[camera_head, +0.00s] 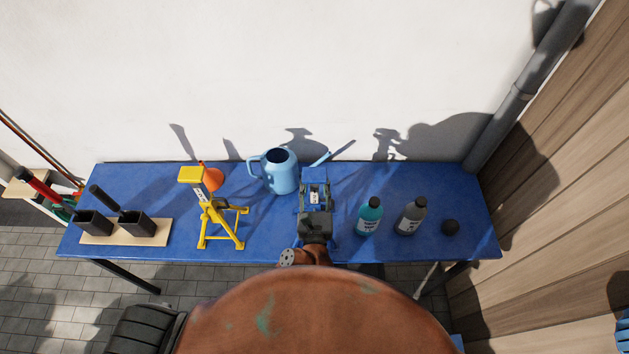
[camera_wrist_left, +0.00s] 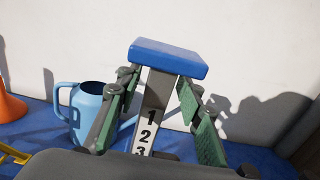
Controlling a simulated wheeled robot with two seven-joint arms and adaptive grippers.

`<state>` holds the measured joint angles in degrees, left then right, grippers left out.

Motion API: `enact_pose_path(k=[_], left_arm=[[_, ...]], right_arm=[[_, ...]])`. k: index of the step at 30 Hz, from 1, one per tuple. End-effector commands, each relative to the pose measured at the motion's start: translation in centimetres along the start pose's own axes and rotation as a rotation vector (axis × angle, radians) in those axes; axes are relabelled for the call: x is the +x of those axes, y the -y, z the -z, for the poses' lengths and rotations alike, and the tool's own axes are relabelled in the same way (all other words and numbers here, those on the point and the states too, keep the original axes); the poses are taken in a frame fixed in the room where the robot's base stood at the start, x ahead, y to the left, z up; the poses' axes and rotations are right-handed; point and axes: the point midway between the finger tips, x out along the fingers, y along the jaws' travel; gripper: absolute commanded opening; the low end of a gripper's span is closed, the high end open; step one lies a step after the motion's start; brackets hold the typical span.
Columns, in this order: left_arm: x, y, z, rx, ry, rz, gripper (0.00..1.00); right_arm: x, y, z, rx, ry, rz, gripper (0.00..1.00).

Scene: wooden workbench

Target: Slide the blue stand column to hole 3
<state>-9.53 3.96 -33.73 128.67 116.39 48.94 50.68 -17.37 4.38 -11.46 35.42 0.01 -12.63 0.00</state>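The blue stand (camera_head: 317,174) is upright on the blue workbench, right of the watering can. In the left wrist view its flat blue top plate (camera_wrist_left: 168,58) caps a grey column (camera_wrist_left: 153,107) with a white strip numbered 1, 2, 3 downward. My left gripper (camera_head: 315,212) is in front of the stand. In the left wrist view its green-padded fingers (camera_wrist_left: 160,115) are spread on either side of the column, below the top plate, with gaps visible. The column's lower part and the stand's base are mostly hidden by the gripper. My right gripper is not visible.
A yellow stand (camera_head: 212,217) and orange cone (camera_head: 212,180) stand to the left, beside a light-blue watering can (camera_head: 281,174). A board with black holders (camera_head: 134,226) lies far left.

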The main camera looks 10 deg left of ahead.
Motion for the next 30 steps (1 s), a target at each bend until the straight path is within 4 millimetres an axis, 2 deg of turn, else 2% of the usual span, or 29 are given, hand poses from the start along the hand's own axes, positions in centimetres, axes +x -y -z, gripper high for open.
enact_pose_path(k=[11,22,30], left_arm=[[-0.6,-0.1,0.1,0.001,-0.003,-0.001,0.38],[-6.2,0.0,0.2,0.001,-0.004,0.0,0.38],[-7.6,0.0,0.1,0.001,-0.001,-0.001,0.38]], right_arm=[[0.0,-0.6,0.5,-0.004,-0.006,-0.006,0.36],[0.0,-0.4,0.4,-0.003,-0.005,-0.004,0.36],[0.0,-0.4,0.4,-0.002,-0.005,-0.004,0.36]])
